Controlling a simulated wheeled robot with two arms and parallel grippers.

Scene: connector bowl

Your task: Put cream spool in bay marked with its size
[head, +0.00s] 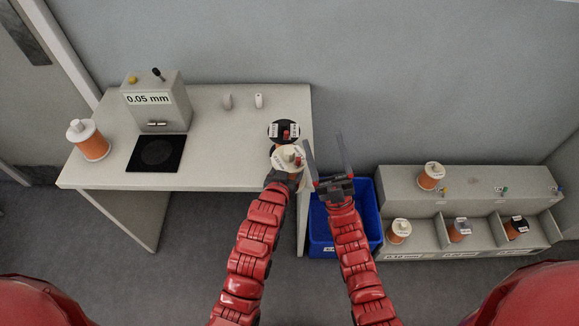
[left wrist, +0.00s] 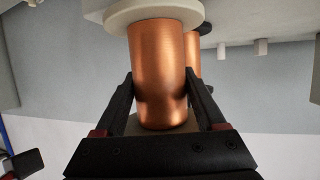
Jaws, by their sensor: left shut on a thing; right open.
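A copper-wound spool with cream flanges (head: 281,162) is held upright by my left gripper (head: 281,181) at the table's front right edge. In the left wrist view my left gripper (left wrist: 160,88) is shut around its copper winding (left wrist: 158,60), under the cream flange (left wrist: 150,14). My right gripper (head: 324,142) is open and empty, right of the held spool. The bay unit (head: 395,182) stands on the right. Its lower bays hold a white-topped spool (head: 399,229), a grey-topped spool (head: 459,229) and a dark-topped spool (head: 515,228). The bay labels (head: 404,257) are too small to read.
A black-topped spool (head: 284,128) stands on the table (head: 215,170) just behind the held one. A device reading "0.05 mm" (head: 148,98), a black pad (head: 155,153) and a pale-flanged spool (head: 90,143) are left. A blue bin (head: 320,234) sits between table and bays. Another spool (head: 431,177) is atop the unit.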

